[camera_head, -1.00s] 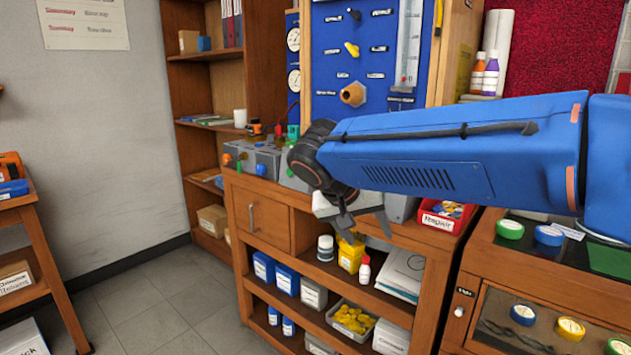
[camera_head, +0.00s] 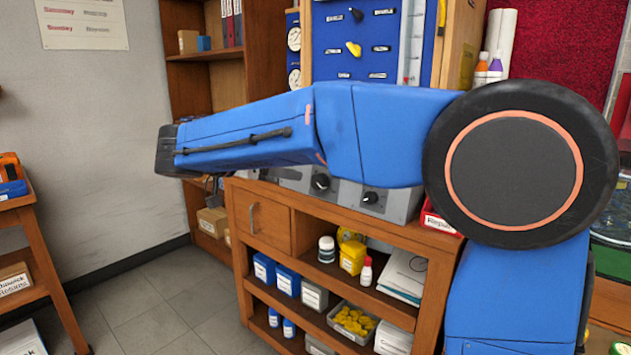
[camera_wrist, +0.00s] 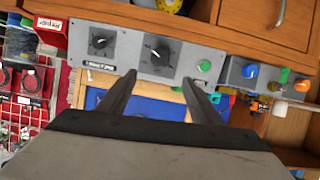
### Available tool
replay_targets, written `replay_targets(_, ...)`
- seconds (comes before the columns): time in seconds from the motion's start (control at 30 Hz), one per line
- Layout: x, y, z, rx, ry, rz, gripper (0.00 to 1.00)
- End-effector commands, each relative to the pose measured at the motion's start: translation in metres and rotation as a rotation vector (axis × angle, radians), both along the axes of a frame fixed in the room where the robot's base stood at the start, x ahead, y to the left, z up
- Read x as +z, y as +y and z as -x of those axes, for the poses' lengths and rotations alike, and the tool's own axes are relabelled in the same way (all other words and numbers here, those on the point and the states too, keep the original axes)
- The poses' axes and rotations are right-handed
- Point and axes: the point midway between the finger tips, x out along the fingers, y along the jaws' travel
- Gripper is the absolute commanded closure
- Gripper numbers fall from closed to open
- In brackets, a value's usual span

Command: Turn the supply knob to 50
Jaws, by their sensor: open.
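A grey console with two black knobs stands on the wooden bench. In the head view the left knob (camera_head: 320,182) and right knob (camera_head: 370,197) show below my arm. In the wrist view, which looks upside down, one knob (camera_wrist: 160,57) lies just beyond and between my fingertips, and the other knob (camera_wrist: 102,42) is to the left. My gripper (camera_wrist: 159,78) is open and empty, apart from the console as far as I can tell. I cannot read the labels, so I cannot tell which knob is the supply knob. My arm hides most of my gripper in the head view.
A green button (camera_wrist: 204,66) sits beside the nearer knob. A second grey box with a blue knob (camera_wrist: 250,72) and an orange knob (camera_wrist: 302,85) stands to the right in the wrist view. A red bin (camera_wrist: 50,26) is at the left. The blue panel (camera_head: 375,40) rises behind the console.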

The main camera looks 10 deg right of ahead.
Motion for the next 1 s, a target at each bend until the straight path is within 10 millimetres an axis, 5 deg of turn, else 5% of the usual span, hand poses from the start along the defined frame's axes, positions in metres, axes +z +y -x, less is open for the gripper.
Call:
replay_targets(0.7, -0.048, -0.095, -0.066, -0.002, 0.003, 0.001, 0.41)
replay_targets(1.0, -0.057, -0.112, -0.079, 0.001, 0.003, -0.001, 0.41)
